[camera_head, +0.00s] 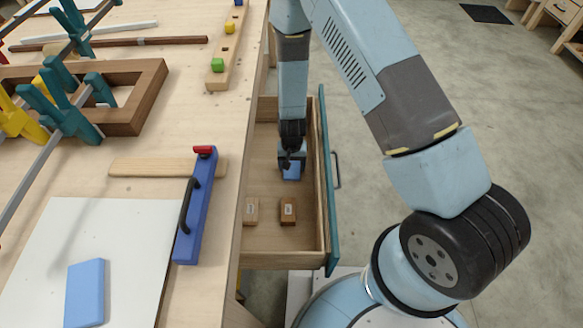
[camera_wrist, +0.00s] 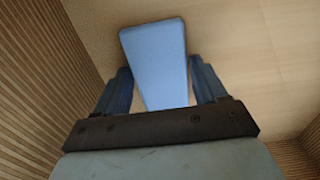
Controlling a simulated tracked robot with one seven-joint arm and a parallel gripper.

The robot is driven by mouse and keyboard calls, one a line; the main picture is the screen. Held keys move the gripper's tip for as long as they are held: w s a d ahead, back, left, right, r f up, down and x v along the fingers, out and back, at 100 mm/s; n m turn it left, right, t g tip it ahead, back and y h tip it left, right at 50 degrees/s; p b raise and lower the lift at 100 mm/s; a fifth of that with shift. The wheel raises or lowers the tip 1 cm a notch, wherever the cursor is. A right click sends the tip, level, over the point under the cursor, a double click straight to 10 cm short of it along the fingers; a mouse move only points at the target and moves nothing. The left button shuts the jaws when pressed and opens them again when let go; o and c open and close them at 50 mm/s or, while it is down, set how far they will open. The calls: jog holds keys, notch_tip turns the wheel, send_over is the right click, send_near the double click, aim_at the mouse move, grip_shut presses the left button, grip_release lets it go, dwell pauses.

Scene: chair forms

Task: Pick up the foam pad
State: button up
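The pale blue foam pad (camera_wrist: 155,55) lies flat on the wooden drawer floor in the wrist view. In the head view it shows as a small blue patch (camera_head: 291,173) under my gripper (camera_head: 291,155). My gripper reaches down into the drawer. In the wrist view my gripper's two dark blue fingers (camera_wrist: 161,88) stand on either side of the pad, close to its edges. I cannot tell whether they touch it. The pad's near end is hidden behind the gripper's dark bar.
The open drawer (camera_head: 322,225) has a teal front and also holds a light block (camera_head: 252,211) and a brown block (camera_head: 288,210). The workbench on the left bears a white board (camera_head: 120,225), another blue block (camera_head: 85,293), a blue level-like tool (camera_head: 192,220) and clamps (camera_head: 65,115).

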jog(key=c, duration=0.7)
jog(key=shift+o, duration=0.2)
jog(key=shift+r, duration=0.1)
